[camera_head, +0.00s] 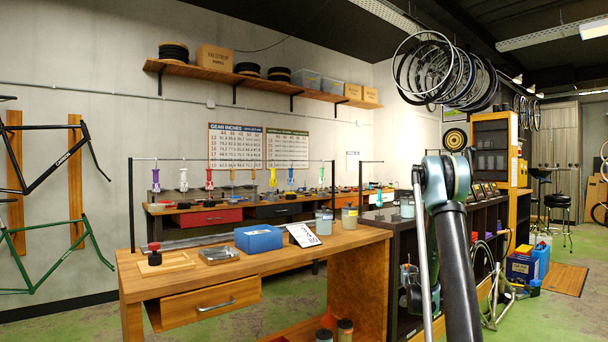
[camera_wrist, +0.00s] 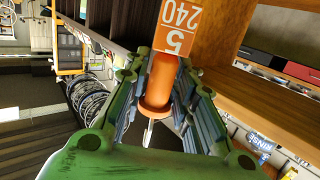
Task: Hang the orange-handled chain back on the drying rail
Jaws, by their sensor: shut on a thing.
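In the wrist view my gripper (camera_wrist: 160,95), with green fingers, is shut on the orange handle (camera_wrist: 159,82). A square orange tag (camera_wrist: 178,30) on it reads 5 and 240. The chain below the handle is mostly hidden; a pale metal piece (camera_wrist: 148,132) shows under it. In the head view my arm stands at the right and I cannot make out the gripper or the orange handle. The drying rail (camera_head: 235,159) runs between two black posts above the wooden bench. Chains with coloured handles hang from it, among them purple (camera_head: 156,181), red (camera_head: 209,180) and blue (camera_head: 290,176).
The wooden bench (camera_head: 350,255) holds a blue box (camera_head: 259,238), a metal tray (camera_head: 219,254), a card (camera_head: 303,235) and jars (camera_head: 324,221). A second, shorter rail (camera_head: 370,162) carries a teal handle (camera_head: 381,191) at a dark shelf unit.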

